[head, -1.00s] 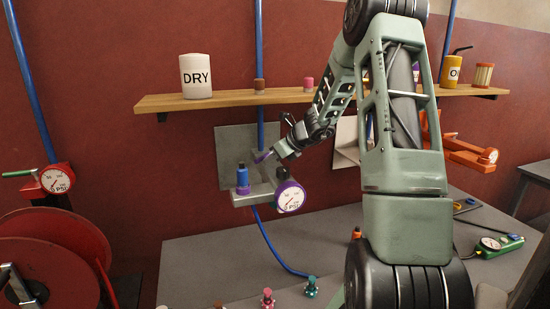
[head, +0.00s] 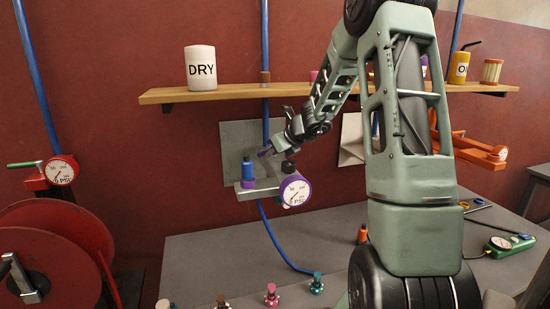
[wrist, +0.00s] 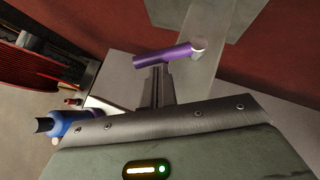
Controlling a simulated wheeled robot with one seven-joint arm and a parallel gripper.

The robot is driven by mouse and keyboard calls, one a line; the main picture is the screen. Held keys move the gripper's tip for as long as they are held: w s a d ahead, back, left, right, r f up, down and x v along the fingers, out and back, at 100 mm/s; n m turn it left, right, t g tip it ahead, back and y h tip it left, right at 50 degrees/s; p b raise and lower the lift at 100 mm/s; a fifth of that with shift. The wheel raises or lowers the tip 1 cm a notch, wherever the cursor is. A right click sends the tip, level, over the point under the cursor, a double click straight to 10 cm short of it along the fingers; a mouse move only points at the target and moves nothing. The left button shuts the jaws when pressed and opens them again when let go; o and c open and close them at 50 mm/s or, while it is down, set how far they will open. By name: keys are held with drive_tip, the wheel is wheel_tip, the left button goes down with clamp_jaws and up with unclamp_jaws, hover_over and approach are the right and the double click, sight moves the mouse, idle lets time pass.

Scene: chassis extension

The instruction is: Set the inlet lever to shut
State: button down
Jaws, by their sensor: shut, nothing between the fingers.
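The inlet lever, a purple handle on a pale pivot, shows in the wrist view (wrist: 160,56). In the head view only a bit of purple (head: 264,153) shows beside my gripper. It belongs to a wall-mounted unit with a grey bracket (head: 243,191), a blue fitting (head: 248,172) and a purple-rimmed PSI gauge (head: 295,191). My gripper (head: 271,152) is shut and empty. In the wrist view its fingertips (wrist: 158,68) are right at the lever's side, near its middle. I cannot tell whether they touch it.
A wooden shelf (head: 230,93) with a DRY canister (head: 200,67) runs above the unit. A blue pipe (head: 265,45) rises behind. A red hose reel (head: 50,260) stands left. Several small fittings stand on the grey table (head: 215,255) below.

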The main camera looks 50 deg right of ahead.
sight(263, 152)
drive_tip(key=shift+w+a+m+h+b, duration=0.35)
drive_tip(key=shift+w+m+h+b, duration=0.15)
drive_tip(key=shift+w, duration=0.3)
drive_tip(key=shift+w+a+m+h+b, duration=0.3)
drive_tip(key=shift+w+m+h+b, duration=0.1)
drive_tip(key=shift+w+m+b, duration=0.3)
drive_tip(key=shift+w, duration=0.15)
drive_tip(key=shift+d, duration=0.1)
drive_tip(key=shift+s+d, duration=0.5)
drive_tip(key=shift+s, duration=0.05)
drive_tip(key=shift+f, duration=0.1)
